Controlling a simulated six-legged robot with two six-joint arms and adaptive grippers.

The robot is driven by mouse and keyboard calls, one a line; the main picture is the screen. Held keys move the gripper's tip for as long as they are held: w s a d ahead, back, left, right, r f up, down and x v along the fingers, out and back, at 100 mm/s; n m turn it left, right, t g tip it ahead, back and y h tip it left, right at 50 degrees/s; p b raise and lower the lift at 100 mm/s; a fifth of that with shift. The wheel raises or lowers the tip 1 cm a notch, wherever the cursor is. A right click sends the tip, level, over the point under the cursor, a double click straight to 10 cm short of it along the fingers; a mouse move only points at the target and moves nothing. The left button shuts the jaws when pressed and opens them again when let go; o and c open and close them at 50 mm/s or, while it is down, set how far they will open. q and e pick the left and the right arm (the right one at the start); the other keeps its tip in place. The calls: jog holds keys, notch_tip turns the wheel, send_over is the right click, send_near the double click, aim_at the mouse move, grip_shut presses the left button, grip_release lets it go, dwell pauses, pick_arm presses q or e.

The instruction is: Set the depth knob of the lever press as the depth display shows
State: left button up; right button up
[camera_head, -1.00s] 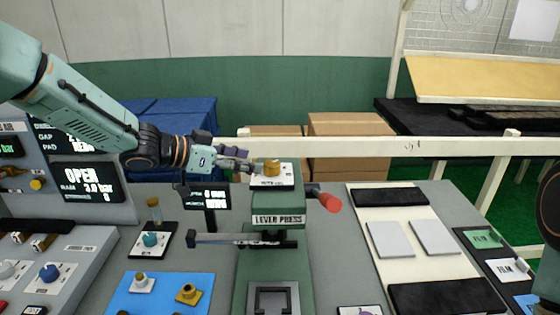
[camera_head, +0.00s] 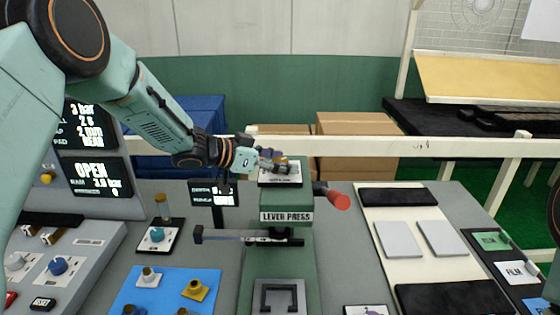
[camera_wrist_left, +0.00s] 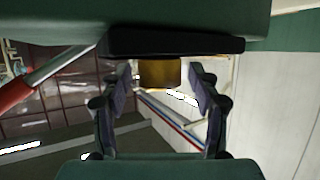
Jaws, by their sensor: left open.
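The green lever press (camera_head: 286,205) stands mid-table, with a white dial plate (camera_head: 280,181) on top. Its brass depth knob (camera_wrist_left: 160,73) shows in the left wrist view between the two fingers, with a visible gap on each side. In the head view my gripper hides the knob. My left gripper (camera_head: 284,165) is open over the top of the press. The depth display (camera_head: 214,195) is the small dark screen left of the press; its text is too small to read, and my arm is just above it.
The red-tipped press lever (camera_head: 338,199) sticks out right of the press head. A dark bar (camera_head: 235,236) reaches left from the press. A control panel with screens (camera_head: 97,178) stands at left. A blue mat with knobs (camera_head: 150,296) lies front left, and grey pads (camera_head: 398,239) lie at right.

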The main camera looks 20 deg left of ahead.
pick_arm(q)
jog(key=shift+a, duration=0.15)
jog(key=shift+c, duration=1.3)
jog(key=shift+d, duration=0.3)
jog(key=c, duration=0.4)
jog(key=shift+a, duration=0.1)
jog(key=c, duration=0.5)
jog(key=shift+c, duration=0.2)
